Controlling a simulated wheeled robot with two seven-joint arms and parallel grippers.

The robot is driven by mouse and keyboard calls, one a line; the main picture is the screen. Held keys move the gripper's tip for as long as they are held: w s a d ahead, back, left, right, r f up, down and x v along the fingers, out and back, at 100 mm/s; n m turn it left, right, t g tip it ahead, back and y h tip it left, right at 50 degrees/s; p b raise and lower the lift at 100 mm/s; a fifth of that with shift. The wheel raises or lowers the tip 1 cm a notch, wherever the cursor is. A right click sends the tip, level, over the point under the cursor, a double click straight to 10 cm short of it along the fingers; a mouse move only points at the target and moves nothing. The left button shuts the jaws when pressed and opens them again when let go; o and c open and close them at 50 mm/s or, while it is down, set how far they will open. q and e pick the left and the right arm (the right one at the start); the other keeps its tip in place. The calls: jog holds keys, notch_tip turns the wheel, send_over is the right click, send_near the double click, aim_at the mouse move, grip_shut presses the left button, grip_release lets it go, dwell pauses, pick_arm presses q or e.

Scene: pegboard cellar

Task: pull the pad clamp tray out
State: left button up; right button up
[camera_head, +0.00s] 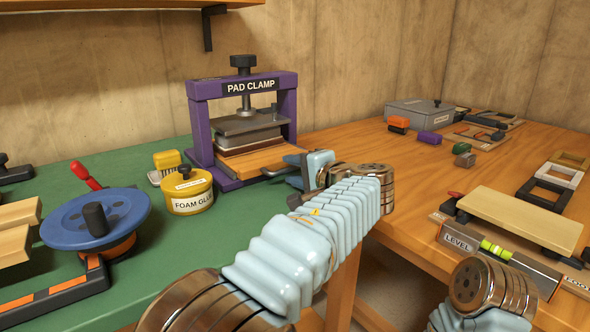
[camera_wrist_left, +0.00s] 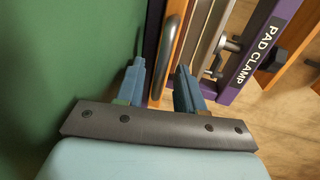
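The purple pad clamp (camera_head: 197,120) stands upright at the back of the green mat. Its wooden tray (camera_head: 262,159) shows under the press plates, and its front edge is level with or a little beyond the frame. The tray's grey bar handle (camera_head: 283,170) is on the side facing my left gripper (camera_head: 296,174). In the left wrist view the left gripper (camera_wrist_left: 160,82) is open, its two blue fingers apart. The handle (camera_wrist_left: 171,52) appears between the fingers; I cannot tell whether they touch it. My right gripper is out of view.
A yellow foam glue tin (camera_head: 188,192) and a blue round-topped tool (camera_head: 95,222) stand left of the clamp. A level (camera_head: 495,252) and a wooden float (camera_head: 522,218) lie at right. The wooden bench right of the clamp has free room.

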pick_arm(q)
grip_shut()
dwell(0.5)
jog(key=v, duration=0.2)
jog(key=f+v, duration=0.1)
jog(key=v, duration=0.2)
jog(key=b+v, duration=0.1)
jog(key=v, duration=0.2)
jog(key=shift+s+d+f, duration=0.25)
jog(key=shift+f, duration=0.15)
jog(key=f+v, duration=0.2)
jog(key=v, duration=0.9)
jog(key=shift+s+d+p, duration=0.3)
jog(key=shift+s+p, duration=0.15)
jog(key=shift+s, duration=0.05)
jog(key=shift+f, duration=0.1)
grip_release()
